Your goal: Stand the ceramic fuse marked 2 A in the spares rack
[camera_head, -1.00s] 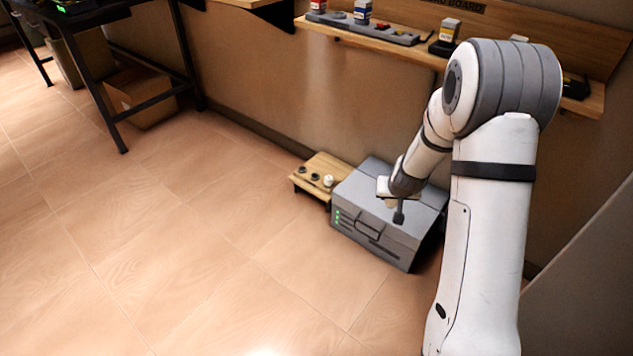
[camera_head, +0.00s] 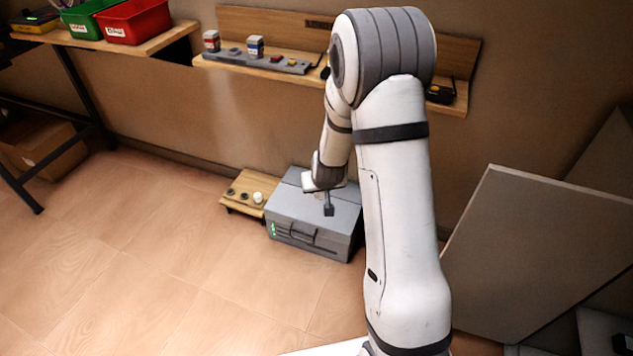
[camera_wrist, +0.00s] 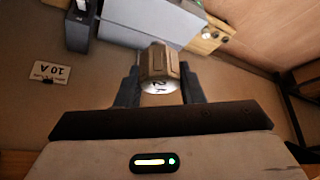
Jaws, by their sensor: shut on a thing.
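My gripper (camera_wrist: 158,92) is shut on a tan ceramic fuse (camera_wrist: 158,62) whose pale end face carries a mark that reads like "2 A". In the head view my gripper (camera_head: 328,208) points down in front of or above the grey case; the fuse cannot be made out there. A low wooden rack (camera_head: 238,181) stands left of the case, with dark round sockets and a white piece at its right end. The rack also shows at the top right of the wrist view (camera_wrist: 205,38), apart from the fuse.
The grey case (camera_head: 290,215) adjoins the rack on its right. A wall shelf (camera_head: 225,65) above holds a grey strip with fuses. A table with green (camera_head: 85,20) and red bins (camera_head: 135,22) is at left. A pale panel (camera_head: 530,250) leans at right.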

